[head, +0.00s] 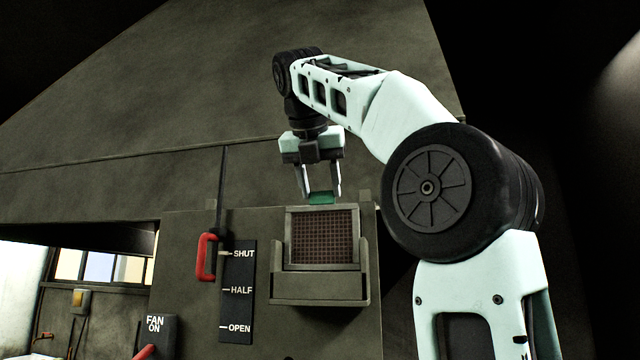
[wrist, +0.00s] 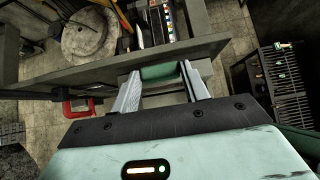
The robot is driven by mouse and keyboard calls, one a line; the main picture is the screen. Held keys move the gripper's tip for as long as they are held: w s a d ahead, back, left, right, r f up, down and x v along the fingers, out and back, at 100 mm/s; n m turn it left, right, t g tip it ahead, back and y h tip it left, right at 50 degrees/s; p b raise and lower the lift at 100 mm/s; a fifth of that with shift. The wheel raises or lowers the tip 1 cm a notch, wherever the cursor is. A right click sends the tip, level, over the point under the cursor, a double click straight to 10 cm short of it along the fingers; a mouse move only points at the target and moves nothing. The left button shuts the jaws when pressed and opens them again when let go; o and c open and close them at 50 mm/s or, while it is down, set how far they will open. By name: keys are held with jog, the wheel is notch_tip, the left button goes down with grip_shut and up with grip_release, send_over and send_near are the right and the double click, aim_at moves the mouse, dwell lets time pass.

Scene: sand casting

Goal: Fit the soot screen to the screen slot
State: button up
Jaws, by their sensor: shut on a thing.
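The soot screen (head: 321,238) is a framed brown mesh panel with a green tab (head: 321,198) on its top edge. My gripper (head: 321,196) points down and is shut on the green tab; the wrist view also shows the tab (wrist: 160,73) between the fingers. The screen stands upright. Its lower part is behind the front lip of the screen slot (head: 318,290), a grey metal holder on the hood's front panel. The screen's bottom edge is hidden, so I cannot tell whether it is fully seated.
Left of the slot, a red handle (head: 206,257) hangs beside a black plate (head: 237,305) marked SHUT, HALF and OPEN. A FAN ON switch box (head: 158,335) is at lower left. The wrist view shows a dark rack (wrist: 286,85) on the right.

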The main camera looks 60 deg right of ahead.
aim_at(320, 209)
jog(key=shift+f+b, duration=1.8)
jog(key=shift+f, duration=0.55)
jog(key=o, duration=1.3)
jog(key=shift+c, duration=0.2)
jog(key=shift+r, duration=0.15)
